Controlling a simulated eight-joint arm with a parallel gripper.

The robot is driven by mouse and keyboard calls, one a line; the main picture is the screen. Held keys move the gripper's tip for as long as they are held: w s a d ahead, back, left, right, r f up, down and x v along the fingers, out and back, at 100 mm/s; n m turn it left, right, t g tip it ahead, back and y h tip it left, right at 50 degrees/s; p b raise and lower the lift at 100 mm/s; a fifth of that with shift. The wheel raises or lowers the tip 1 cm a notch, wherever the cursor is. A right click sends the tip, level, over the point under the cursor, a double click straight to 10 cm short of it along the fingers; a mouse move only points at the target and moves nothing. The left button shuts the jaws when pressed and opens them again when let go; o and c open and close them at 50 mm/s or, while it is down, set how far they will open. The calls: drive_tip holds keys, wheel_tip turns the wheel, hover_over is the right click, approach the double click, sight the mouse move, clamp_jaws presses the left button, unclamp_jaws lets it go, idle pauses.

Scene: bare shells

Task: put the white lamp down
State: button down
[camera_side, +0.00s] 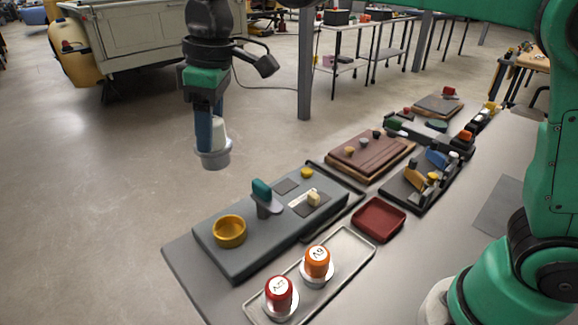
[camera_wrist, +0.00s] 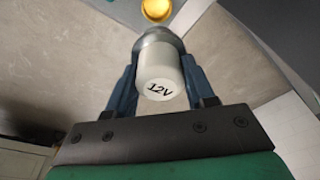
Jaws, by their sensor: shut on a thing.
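The white lamp (camera_side: 217,133) has a white cap and a wider grey metal base. My gripper (camera_side: 211,128) is shut on it and holds it in the air, to the left of and above the dark grey board (camera_side: 262,256). In the wrist view the white lamp (camera_wrist: 161,83) sits between the blue fingers of my gripper (camera_wrist: 160,88), with "12V" on its cap. A red lamp (camera_side: 279,294) and an orange lamp (camera_side: 317,263) stand upright in a shallow pale tray (camera_side: 351,258).
The grey board carries a yellow ring (camera_side: 229,231), a teal-handled part (camera_side: 262,193) and small blocks. An empty dark red dish (camera_side: 379,219) lies right of the board. Brown boards (camera_side: 369,155) and a black fixture (camera_side: 424,182) with several parts stand farther back.

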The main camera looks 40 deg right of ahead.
wheel_tip(320, 180, down, 14)
drive_tip(key=shift+f, duration=0.15)
idle(0.3)
drive_tip(key=shift+f, duration=0.3)
drive_tip(key=shift+c, duration=1.6)
unclamp_jaws()
